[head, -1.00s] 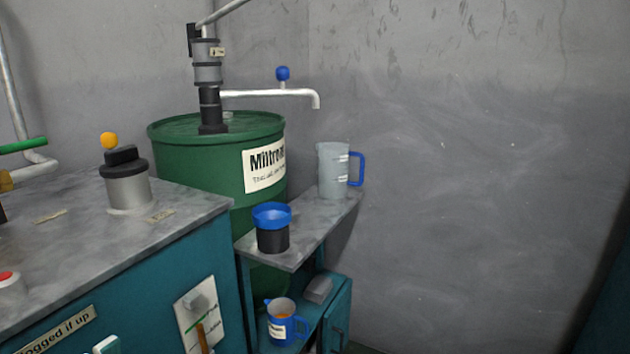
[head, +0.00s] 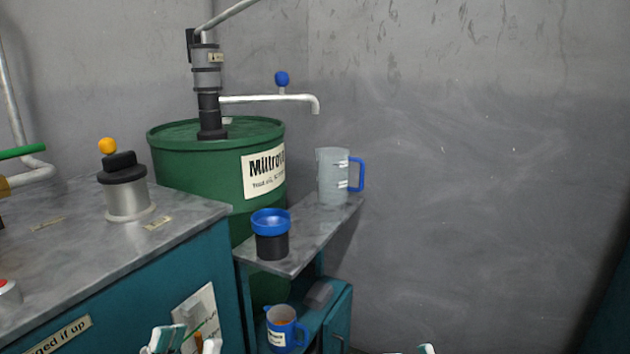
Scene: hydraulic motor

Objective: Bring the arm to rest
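My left gripper (head: 188,341) shows only by its pale fingertips at the bottom edge. The tips are apart with a gap between them, and I see nothing held there. They are in front of the teal cabinet's side. The rest of the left arm is out of frame. Of my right gripper (head: 428,349), only a small pale tip shows at the bottom edge, so its opening is hidden.
A blue funnel-topped black cup (head: 272,246) and clear jug (head: 331,177) stand on the shelf by a green drum (head: 180,165). A blue mug (head: 281,335) sits below. The workbench (head: 70,255) fills the left; the right side before the wall looks clear.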

